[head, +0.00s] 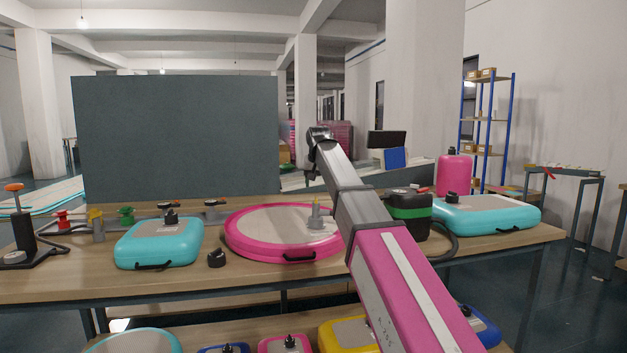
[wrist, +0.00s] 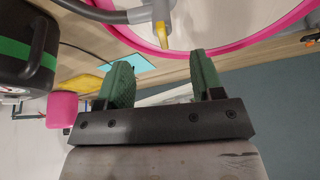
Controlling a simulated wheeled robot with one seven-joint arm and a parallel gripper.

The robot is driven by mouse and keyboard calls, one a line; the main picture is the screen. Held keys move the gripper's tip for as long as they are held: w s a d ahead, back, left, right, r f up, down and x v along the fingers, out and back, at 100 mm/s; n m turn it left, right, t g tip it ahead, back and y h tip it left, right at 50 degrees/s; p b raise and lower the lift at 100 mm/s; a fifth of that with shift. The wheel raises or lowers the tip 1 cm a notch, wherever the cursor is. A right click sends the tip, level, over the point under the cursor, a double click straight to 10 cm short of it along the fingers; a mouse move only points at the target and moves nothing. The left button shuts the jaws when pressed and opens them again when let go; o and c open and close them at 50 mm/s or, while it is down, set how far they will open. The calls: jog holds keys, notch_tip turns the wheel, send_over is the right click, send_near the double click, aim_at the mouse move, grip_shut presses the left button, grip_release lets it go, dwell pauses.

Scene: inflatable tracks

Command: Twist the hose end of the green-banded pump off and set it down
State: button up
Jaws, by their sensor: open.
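The green-banded pump (head: 410,212) is a black box with a green band at the right of the table. It also shows at the upper left of the wrist view (wrist: 22,45). Its dark hose (head: 453,245) loops beside it. A grey hose end (head: 317,215) stands upright on the round pink-rimmed inflatable (head: 262,248). In the wrist view the grey hose end (wrist: 158,12) has a yellowish part (wrist: 163,36) and shows just beyond the fingers. My gripper (wrist: 162,72) is open and empty, with green finger pads, apart from the hose end.
A turquoise inflatable (head: 160,243) lies left of the round one, with a small black cap (head: 216,258) between them. Another turquoise inflatable (head: 490,214) and a pink cylinder (head: 454,175) are at right. Coloured fittings (head: 126,215) stand at back left.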

aim_at(315, 204)
jog(key=x, duration=1.1)
jog(key=shift+w+a+r, duration=0.1)
jog(key=c, duration=1)
jog(key=m, duration=0.2)
jog(key=shift+a+m+h, duration=0.2)
jog(key=shift+m+h, duration=0.1)
jog(key=shift+h, duration=0.1)
jog(key=shift+c, duration=0.2)
jog(key=shift+m+h, duration=0.5)
jog(key=shift+m, duration=0.8)
jog(key=shift+w, duration=0.1)
